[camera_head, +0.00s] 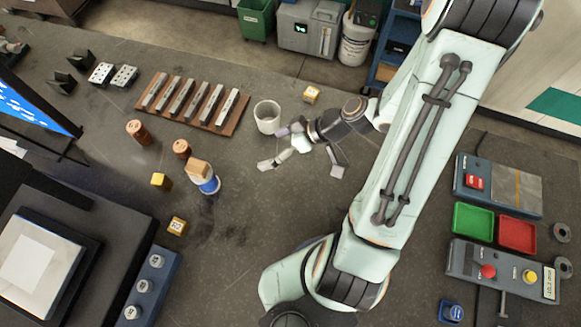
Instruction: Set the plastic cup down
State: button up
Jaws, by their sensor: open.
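The plastic cup (267,119), pale and translucent-looking, stands upright on the dark worktop, just right of a brown board with metal bars. Its open rim faces up. My gripper (299,163) is to the right of and below the cup in the picture, with its fingers spread wide and nothing between them. One finger is close to the cup's lower right side; I cannot tell whether it touches. No part of the cup appears gripped.
The brown board (169,112) holds several metal bars. Copper cylinders (138,132), a blue-and-white can (207,184) under a wooden block, and yellow cubes (161,181) stand to the left. The worktop below my gripper is clear.

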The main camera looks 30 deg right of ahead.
jog(key=s+a+r+m+g+h, duration=0.2)
jog(key=s+r+m+g+h, duration=0.3)
jog(key=s+r, duration=0.7)
jog(key=s+m+h, duration=0.1)
jog(key=h, duration=0.1)
jog(key=shift+s+a+r+h, duration=0.15)
jog(key=shift+a+h, duration=0.15)
dwell(0.4)
